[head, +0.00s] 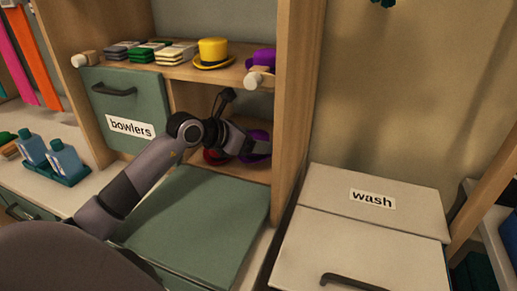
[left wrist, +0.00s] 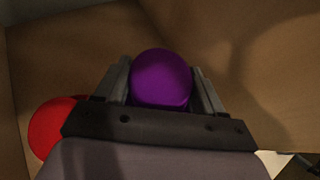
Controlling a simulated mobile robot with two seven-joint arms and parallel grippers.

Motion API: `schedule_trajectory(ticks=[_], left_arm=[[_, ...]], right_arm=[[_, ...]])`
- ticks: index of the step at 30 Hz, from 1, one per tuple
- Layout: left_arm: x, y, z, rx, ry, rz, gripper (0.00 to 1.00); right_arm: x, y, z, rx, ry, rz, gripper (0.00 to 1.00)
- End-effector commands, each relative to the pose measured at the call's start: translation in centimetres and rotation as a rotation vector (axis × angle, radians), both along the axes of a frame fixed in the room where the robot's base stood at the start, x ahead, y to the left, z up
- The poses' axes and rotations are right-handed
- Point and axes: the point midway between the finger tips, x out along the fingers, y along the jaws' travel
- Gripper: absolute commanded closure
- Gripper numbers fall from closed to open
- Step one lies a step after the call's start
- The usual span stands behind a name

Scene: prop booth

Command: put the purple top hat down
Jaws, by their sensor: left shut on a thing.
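My left gripper (head: 250,147) reaches into the lower open compartment of the wooden shelf. It is shut on a purple hat (head: 258,138), mostly hidden behind the gripper in the head view. In the left wrist view the purple hat (left wrist: 161,78) sits between the two fingers (left wrist: 160,85), with a rounded crown showing. I cannot tell whether it touches the compartment floor (head: 235,171). A red hat (head: 213,157) is just left of the gripper, partly hidden by it; it also shows in the left wrist view (left wrist: 55,127). My right gripper is not in view.
A "bowlers" drawer (head: 125,95) is at left. A "wash" bin (head: 365,225) stands right. Blue bottles (head: 65,158) are left.

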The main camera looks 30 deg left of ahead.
Motion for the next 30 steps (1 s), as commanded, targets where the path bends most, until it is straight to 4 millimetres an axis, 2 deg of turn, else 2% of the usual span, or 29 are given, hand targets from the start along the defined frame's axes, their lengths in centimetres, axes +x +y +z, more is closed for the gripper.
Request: schedule_trajectory(ticks=[5, 9, 12, 22, 23, 25, 30], left_arm=[[0.9, -0.4, 0.1, 0.000, -0.001, -0.001, 0.60], [0.8, -0.4, -2.5, -0.003, 0.006, 0.000, 0.60], [0.8, -0.3, -3.5, -0.001, 0.002, 0.001, 0.60], [0.8, -0.3, -3.9, 0.001, 0.001, 0.000, 0.60], [0.8, -0.3, -3.9, 0.001, 0.001, 0.000, 0.28], [0.8, -0.3, -3.8, 0.001, 0.001, 0.000, 0.06], [0.8, -0.3, -3.8, 0.001, 0.001, 0.000, 0.06]], right_arm=[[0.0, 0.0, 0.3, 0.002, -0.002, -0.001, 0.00], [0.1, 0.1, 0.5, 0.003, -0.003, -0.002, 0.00], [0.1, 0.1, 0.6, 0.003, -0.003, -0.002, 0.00], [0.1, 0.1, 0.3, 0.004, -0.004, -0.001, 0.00], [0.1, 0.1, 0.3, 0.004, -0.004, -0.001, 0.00], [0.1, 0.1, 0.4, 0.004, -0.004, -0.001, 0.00], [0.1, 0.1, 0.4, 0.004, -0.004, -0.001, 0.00]])
